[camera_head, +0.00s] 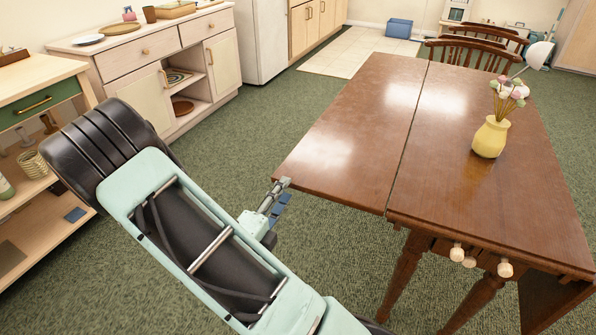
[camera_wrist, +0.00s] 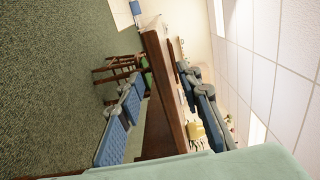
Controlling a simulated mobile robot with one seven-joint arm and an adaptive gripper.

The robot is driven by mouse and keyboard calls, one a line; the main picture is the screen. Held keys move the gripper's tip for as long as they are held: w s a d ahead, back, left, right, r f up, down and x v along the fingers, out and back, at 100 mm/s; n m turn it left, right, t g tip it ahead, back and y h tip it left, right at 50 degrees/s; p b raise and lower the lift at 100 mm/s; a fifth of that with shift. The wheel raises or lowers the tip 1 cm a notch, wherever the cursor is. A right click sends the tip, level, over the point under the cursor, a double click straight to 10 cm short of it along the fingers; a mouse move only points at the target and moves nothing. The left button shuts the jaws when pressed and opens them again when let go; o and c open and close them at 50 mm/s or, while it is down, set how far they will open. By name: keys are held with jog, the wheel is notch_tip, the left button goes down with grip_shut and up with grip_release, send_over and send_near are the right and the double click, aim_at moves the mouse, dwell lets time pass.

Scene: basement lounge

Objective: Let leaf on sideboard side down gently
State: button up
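The drop-leaf table's sideboard-side leaf (camera_head: 345,135) is up and looks level with the fixed top (camera_head: 455,190), a thin seam between them. My gripper (camera_head: 280,194) is at the leaf's near left corner, one finger at top-surface height and the other, blue-padded, below. In the wrist view, my gripper (camera_wrist: 160,80) has its two blue-padded fingers spread on either side of the brown leaf (camera_wrist: 158,105). Gaps seem to show between pads and wood; contact is not clear. The sideboard (camera_head: 138,65) stands at the upper left.
A yellow vase (camera_head: 490,137) with flowers stands on the fixed top. Several pale knobs (camera_head: 505,269) show below its near edge. Chairs (camera_head: 470,50) stand at the far end. A shelf unit (camera_head: 35,160) is at left. Green carpet (camera_head: 250,125) lies clear between sideboard and leaf.

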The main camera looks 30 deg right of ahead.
aim_at(300, 170)
jog(key=b+x, duration=0.2)
jog(key=x, duration=0.8)
jog(key=shift+w+d, duration=0.15)
jog(key=shift+d, duration=0.05)
jog(key=shift+c, duration=0.5)
grip_shut()
